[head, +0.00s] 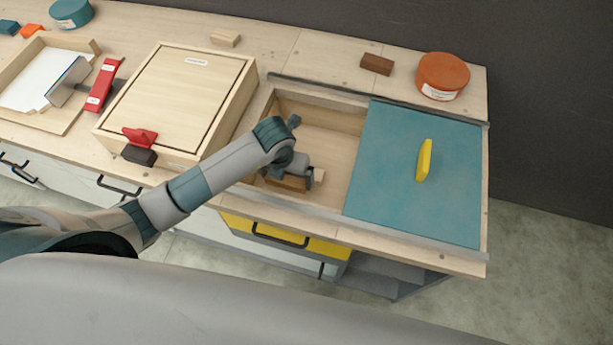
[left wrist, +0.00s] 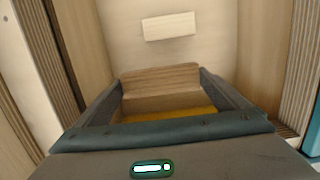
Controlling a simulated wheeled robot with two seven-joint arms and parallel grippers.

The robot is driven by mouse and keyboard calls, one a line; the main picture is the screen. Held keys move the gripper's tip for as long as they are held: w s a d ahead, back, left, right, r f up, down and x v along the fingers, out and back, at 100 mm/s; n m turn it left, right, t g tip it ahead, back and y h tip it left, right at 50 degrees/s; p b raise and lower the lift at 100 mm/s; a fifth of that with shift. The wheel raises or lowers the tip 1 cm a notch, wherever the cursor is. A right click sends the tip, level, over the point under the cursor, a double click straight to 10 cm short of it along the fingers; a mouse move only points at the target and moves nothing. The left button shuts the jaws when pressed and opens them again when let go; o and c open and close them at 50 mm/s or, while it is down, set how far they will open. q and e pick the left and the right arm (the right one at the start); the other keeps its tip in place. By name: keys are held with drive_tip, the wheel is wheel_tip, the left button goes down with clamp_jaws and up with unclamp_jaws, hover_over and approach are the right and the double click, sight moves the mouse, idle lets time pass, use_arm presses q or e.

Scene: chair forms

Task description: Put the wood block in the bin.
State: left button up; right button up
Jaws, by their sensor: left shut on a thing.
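My left gripper (head: 290,172) is low inside the open wooden compartment beside the teal sliding lid. It is shut on a brown wood block (head: 284,183), which also shows between the fingers in the left wrist view (left wrist: 160,88). The compartment (head: 335,145) is the only open, bin-like space near the gripper. A pale wood block (left wrist: 168,26) lies on its floor, apart from the held block; part of it shows beside the gripper in the head view (head: 319,175). Whether the held block touches the floor is unclear. My right gripper is not in view.
The teal lid (head: 400,180) with a yellow handle (head: 424,160) covers the compartment's right part. A closed wooden box (head: 185,90) stands to the left. Behind are a pale block (head: 225,38), a dark brown block (head: 376,64) and an orange round container (head: 443,72).

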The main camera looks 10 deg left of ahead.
sight(287, 187)
use_arm(q)
wheel_tip(287, 187, down, 5)
drive_tip(key=shift+s+f+p, duration=0.1)
drive_tip(key=shift+p, duration=0.65)
drive_tip(key=shift+f, duration=0.3)
drive_tip(key=shift+f+p, duration=0.45)
drive_tip(key=shift+f, duration=1.65)
